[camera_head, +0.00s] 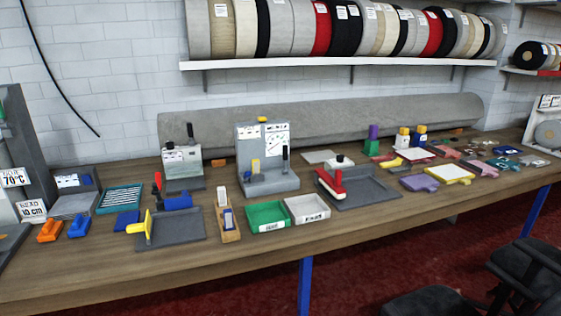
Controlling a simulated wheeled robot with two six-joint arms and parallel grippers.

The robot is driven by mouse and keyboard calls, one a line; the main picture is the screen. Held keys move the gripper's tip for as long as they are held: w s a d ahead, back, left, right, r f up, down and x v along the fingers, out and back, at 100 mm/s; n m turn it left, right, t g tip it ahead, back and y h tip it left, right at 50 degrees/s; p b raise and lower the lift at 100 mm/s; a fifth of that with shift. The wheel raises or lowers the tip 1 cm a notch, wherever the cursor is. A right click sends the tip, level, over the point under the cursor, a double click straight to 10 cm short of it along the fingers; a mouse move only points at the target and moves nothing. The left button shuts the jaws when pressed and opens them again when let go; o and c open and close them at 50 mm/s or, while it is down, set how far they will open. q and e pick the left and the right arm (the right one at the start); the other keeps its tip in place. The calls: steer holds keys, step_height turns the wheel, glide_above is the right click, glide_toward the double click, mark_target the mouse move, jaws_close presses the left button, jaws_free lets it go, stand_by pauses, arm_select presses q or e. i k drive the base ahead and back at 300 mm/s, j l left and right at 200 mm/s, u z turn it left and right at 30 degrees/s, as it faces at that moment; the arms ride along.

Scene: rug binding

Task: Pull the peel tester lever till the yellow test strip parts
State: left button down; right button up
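The peel tester appears to be the grey stand (271,185) with a printed chart, at the middle of the bench. A small yellow piece (255,166), which looks like the test strip, stands upright on its base. To its right is a lever with a black handle (285,153), standing upright. The strip looks whole, but it is small here. My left gripper is not in view. Dark parts that look like my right arm (528,268) are at the lower right, off the bench and far from the tester; its fingers cannot be made out clearly.
A smaller grey device (183,164) stands left of the tester. A green tray (267,216) and a white tray (307,208) lie in front. A large grey roll (340,120) lies behind.

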mark_target(285, 148)
steer(key=i+u, duration=0.3)
steer(key=i, duration=0.45)
steer(key=i+l+u, duration=0.1)
steer(key=i+u, duration=0.25)
steer(key=i, duration=0.35)
